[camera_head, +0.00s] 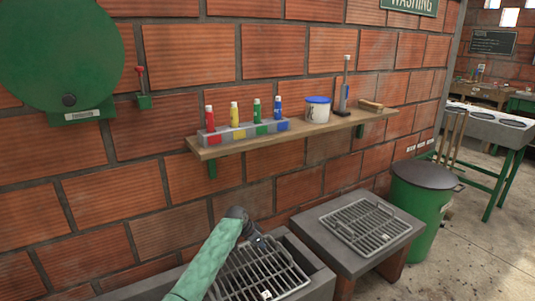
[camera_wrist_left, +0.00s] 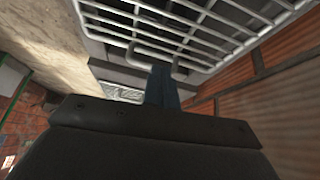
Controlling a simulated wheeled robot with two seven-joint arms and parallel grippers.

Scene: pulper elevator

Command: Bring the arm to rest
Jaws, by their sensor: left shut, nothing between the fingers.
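My left arm, in a green sleeve, comes up from the bottom of the head view and bends at a dark wrist. I cannot tell whether the fingertips touch the bars. My right gripper is not in view.
A second grate (camera_head: 362,226) lies on a grey block to the right. Beyond it stands a lidded green bin (camera_head: 418,195). Above, a wooden shelf (camera_head: 320,128) holds several coloured bottles, a white tub (camera_head: 317,112) and brushes. The brick wall is close behind; open floor lies at right.

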